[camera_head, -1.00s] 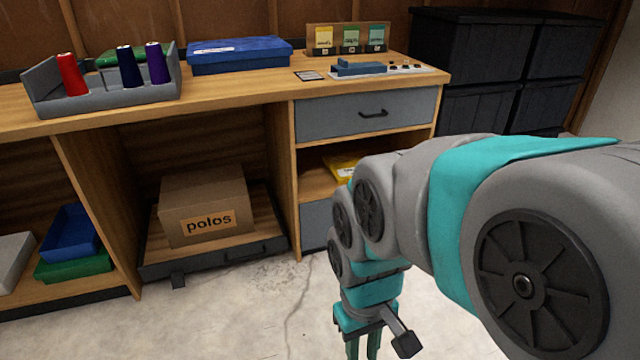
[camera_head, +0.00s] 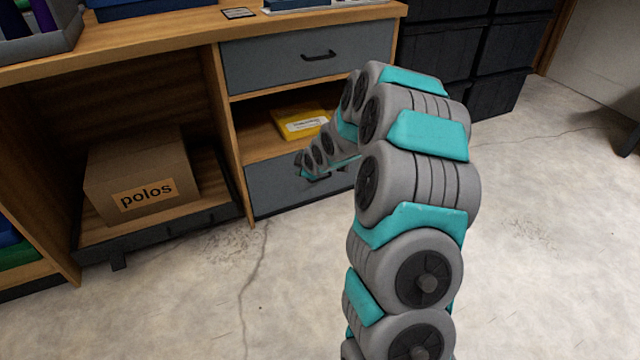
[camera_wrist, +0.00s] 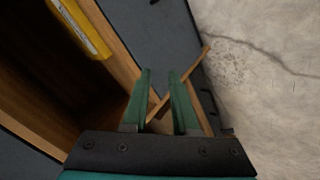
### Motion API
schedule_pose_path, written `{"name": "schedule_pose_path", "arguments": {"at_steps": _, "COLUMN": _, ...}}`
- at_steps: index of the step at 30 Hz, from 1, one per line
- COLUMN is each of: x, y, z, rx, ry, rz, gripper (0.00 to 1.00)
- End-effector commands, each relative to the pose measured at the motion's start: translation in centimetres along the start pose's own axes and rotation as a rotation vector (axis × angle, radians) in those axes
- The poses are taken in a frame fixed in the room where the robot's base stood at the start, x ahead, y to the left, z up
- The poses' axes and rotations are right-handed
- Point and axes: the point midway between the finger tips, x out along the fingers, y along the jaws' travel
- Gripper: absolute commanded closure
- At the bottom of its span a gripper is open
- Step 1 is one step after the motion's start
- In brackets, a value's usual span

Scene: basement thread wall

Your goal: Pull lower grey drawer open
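The lower grey drawer (camera_head: 275,194) is at the bottom of the bench's right-hand cabinet in the head view, and its front looks shut. My arm covers part of it, and its handle is mostly hidden behind my wrist. In the wrist view, the drawer's grey front (camera_wrist: 160,38) lies ahead of my gripper, with a dark bit of handle at the top edge. My gripper (camera_wrist: 160,72) has two green fingers apart with nothing held between them. It is near the drawer front; I cannot tell the exact gap.
The upper grey drawer (camera_head: 290,62) is shut above an open shelf with a yellow packet (camera_head: 300,122). A "polos" box (camera_head: 140,180) sits on a low platform to the left. Black bins (camera_head: 440,50) stand at the right. The concrete floor in front is clear.

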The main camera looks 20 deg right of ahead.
Motion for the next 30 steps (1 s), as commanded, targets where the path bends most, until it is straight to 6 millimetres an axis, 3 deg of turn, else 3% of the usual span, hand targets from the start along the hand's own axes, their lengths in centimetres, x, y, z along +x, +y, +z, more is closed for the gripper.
{"name": "schedule_pose_path", "arguments": {"at_steps": 1, "x": 2.4, "y": 0.0, "z": 1.3, "rx": -0.034, "ry": 0.018, "rz": 0.029, "gripper": 0.73}}
{"name": "schedule_pose_path", "arguments": {"at_steps": 3, "x": 4.9, "y": 0.6, "z": 2.5, "rx": -0.092, "ry": 0.049, "rz": 0.081, "gripper": 0.73}}
{"name": "schedule_pose_path", "arguments": {"at_steps": 9, "x": 11.1, "y": 1.4, "z": 6.6, "rx": -0.257, "ry": 0.114, "rz": 0.241, "gripper": 0.73}}
{"name": "schedule_pose_path", "arguments": {"at_steps": 13, "x": 14.1, "y": 1.2, "z": 9.8, "rx": -0.363, "ry": 0.137, "rz": 0.35, "gripper": 0.73}}
{"name": "schedule_pose_path", "arguments": {"at_steps": 21, "x": 17.2, "y": -0.2, "z": 14.7, "rx": -0.525, "ry": 0.151, "rz": 0.515, "gripper": 0.73}}
{"name": "schedule_pose_path", "arguments": {"at_steps": 30, "x": 18.4, "y": -0.1, "z": 15.5, "rx": -0.574, "ry": 0.153, "rz": 0.562, "gripper": 0.73}}
